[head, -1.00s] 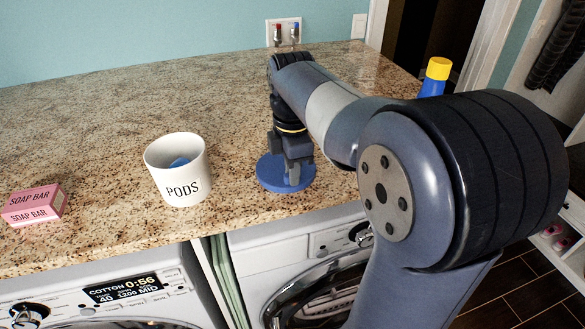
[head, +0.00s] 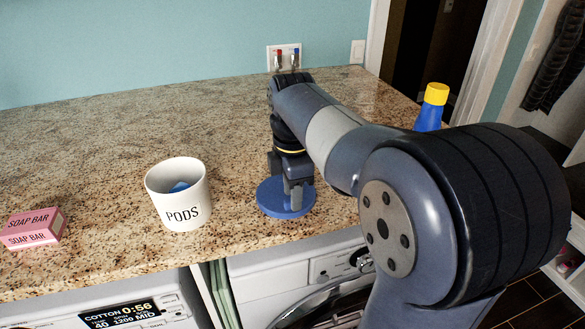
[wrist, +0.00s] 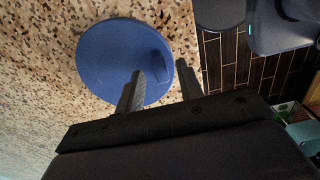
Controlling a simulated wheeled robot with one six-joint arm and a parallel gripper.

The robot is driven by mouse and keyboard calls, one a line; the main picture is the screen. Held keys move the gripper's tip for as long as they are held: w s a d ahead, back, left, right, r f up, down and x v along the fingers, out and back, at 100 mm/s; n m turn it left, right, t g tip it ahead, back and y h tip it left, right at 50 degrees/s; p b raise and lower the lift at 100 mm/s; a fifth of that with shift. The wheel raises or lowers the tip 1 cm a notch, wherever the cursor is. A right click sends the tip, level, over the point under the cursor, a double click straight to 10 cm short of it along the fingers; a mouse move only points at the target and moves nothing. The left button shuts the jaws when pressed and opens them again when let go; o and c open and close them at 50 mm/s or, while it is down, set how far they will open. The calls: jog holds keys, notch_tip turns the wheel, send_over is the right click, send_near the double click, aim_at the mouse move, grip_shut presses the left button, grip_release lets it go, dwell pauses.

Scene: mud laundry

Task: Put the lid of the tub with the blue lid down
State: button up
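The blue lid (head: 270,200) is a flat round disc with a raised grip, level at the counter's front edge. It also shows in the wrist view (wrist: 105,60). My gripper (head: 290,190) points down over it. In the wrist view its fingers (wrist: 159,70) stand on either side of the raised grip and appear closed on it. I cannot tell whether the lid touches the counter or hangs just above. The white tub marked PODS (head: 182,212) stands upright and uncovered to the left of the lid, with something blue inside.
A pink soap box (head: 33,229) lies at the far left of the granite counter (head: 110,130). A blue bottle with a yellow cap (head: 432,105) stands behind my arm at the right. The counter behind the tub is clear. Washing machines stand below the front edge.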

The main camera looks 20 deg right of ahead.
notch_tip(320, 180, up, 11)
dwell(0.3)
jog(key=shift+f, duration=0.1)
notch_tip(320, 180, down, 13)
jog(key=shift+r, duration=2.2)
jog(key=shift+f, duration=0.15)
